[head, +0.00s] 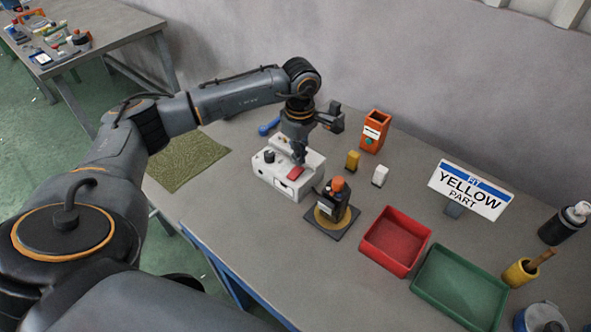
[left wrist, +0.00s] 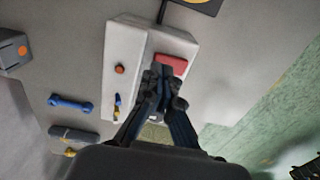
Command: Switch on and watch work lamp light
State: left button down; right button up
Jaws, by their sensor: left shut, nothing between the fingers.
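A white control box (head: 270,178) stands on the grey table; it also shows in the left wrist view (left wrist: 124,45). It bears a red switch (head: 295,173), seen in the wrist view too (left wrist: 172,64), and a dark knob (head: 269,156). My left gripper (head: 299,160) is shut and empty, pointing down close to the red switch. In the wrist view its fingertips (left wrist: 162,74) overlap the switch's near edge; I cannot tell whether they touch. A dark device with an orange top (head: 338,184) stands on a base with a yellow ring; I see no clear glow on it.
A red tray (head: 369,249) and a green tray (head: 421,285) lie to the right. An orange bin (head: 374,131), yellow block (head: 352,161) and white block (head: 380,176) stand behind the device. A green mat (head: 190,160) lies left.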

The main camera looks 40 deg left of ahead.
pick_arm(q)
jog(key=shift+f+b, duration=0.9)
jog(key=shift+f, duration=0.2)
dwell(0.6)
jog(key=shift+r, duration=0.15)
jog(key=shift+r+p, duration=1.95)
jog(key=shift+r, duration=1.5)
